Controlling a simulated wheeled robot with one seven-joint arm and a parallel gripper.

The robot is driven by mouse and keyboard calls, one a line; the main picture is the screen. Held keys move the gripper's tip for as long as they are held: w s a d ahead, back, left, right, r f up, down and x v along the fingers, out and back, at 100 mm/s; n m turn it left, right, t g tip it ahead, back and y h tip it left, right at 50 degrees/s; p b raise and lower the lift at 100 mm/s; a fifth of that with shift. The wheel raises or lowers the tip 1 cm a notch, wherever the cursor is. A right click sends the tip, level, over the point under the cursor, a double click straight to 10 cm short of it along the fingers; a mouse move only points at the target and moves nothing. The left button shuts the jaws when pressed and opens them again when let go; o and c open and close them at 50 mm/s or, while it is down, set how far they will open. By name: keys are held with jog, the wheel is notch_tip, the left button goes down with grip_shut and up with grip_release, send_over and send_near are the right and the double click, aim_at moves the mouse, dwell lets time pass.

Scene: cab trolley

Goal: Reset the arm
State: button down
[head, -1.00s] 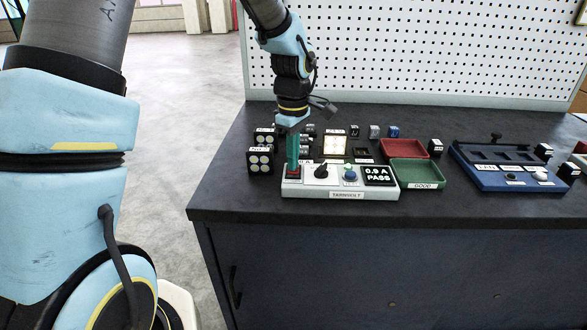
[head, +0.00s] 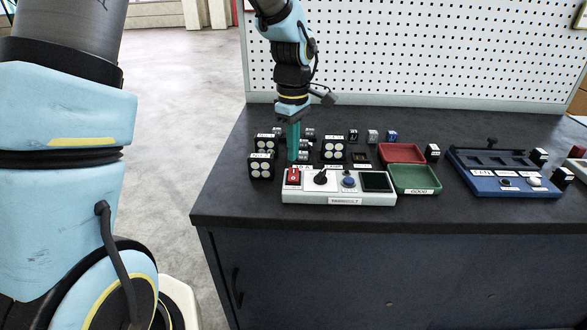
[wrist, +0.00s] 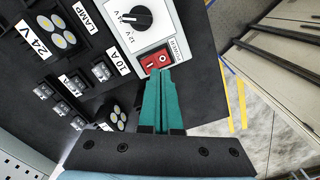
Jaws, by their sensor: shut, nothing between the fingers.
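My gripper (head: 292,156) is shut and empty, its teal fingers pointing down just above and behind the red rocker switch (head: 293,177). In the wrist view the closed fingertips (wrist: 160,72) are right at the edge of the red switch (wrist: 157,60); I cannot tell there whether they touch. The switch is at the left end of the white test unit (head: 330,199). The unit also has a black knob (head: 320,177), a blue button (head: 348,181) and a dark, blank display (head: 377,181).
Lamp blocks (head: 261,166) stand left of the fingers, and another lamp block (head: 333,149), unlit, is behind the unit. A red tray (head: 402,152), a green tray (head: 415,180) and a blue fixture (head: 510,184) lie to the right. A pegboard (head: 420,50) closes the back.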

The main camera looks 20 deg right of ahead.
notch_tip(320, 180, up, 2)
jog(key=shift+p, duration=0.5)
jog(key=s+a+r+m, duration=0.1)
jog(key=a+m, duration=0.3)
jog(key=a, duration=1.1)
jog(key=s+a+m+t, duration=0.1)
jog(key=s+a+m, duration=0.2)
jog(key=a, duration=1.2)
jog(key=shift+r+m+t, duration=0.3)
jog(key=shift+r+m, duration=0.05)
jog(key=shift+m, duration=0.25)
